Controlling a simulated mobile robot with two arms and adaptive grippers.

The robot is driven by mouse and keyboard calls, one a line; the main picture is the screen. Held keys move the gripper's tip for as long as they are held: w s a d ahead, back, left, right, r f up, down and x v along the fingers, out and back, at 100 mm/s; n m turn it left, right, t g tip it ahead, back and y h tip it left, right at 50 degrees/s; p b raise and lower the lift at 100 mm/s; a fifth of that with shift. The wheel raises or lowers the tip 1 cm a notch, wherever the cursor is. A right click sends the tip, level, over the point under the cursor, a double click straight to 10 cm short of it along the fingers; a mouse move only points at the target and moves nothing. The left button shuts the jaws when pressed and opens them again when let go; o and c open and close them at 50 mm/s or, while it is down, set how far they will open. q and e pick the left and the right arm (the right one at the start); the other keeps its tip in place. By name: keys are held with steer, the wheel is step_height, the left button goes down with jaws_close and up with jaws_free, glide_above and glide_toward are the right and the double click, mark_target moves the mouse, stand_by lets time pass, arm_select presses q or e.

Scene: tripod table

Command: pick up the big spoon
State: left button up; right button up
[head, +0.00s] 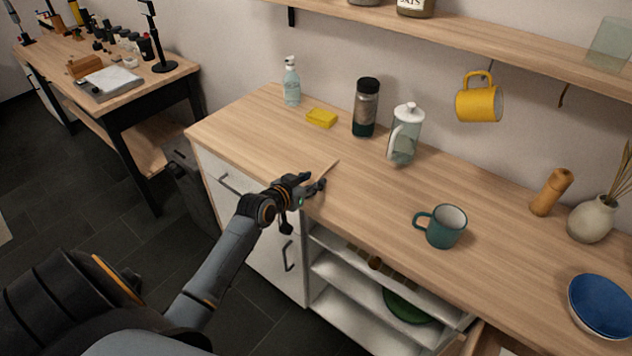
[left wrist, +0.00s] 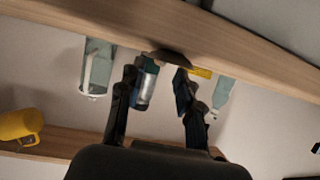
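The big spoon (head: 327,170) shows in the head view as a thin, light wooden piece at the counter's front part, slanting up to the right from my left gripper (head: 316,186). The gripper hides its other end. In the left wrist view, a dark brown rounded piece (left wrist: 172,59), which looks like part of the spoon, lies just beyond my left fingertips (left wrist: 156,76). The two fingers stand clearly apart, with the piece across the gap ahead of them. I cannot tell whether they touch it. My right gripper is not in view.
On the wooden counter (head: 380,200) stand a teal mug (head: 445,228), glass pitcher (head: 404,138), dark-lidded bottle (head: 366,108), yellow sponge (head: 321,118) and soap bottle (head: 291,82). A blue bowl (head: 601,306) is at right. Open shelves are below.

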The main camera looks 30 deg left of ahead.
mark_target(319, 177)
arm_select(q)
steer(key=shift+x, duration=1.5)
steer(key=shift+c, duration=0.4)
jaws_close()
steer(key=shift+r, duration=0.1)
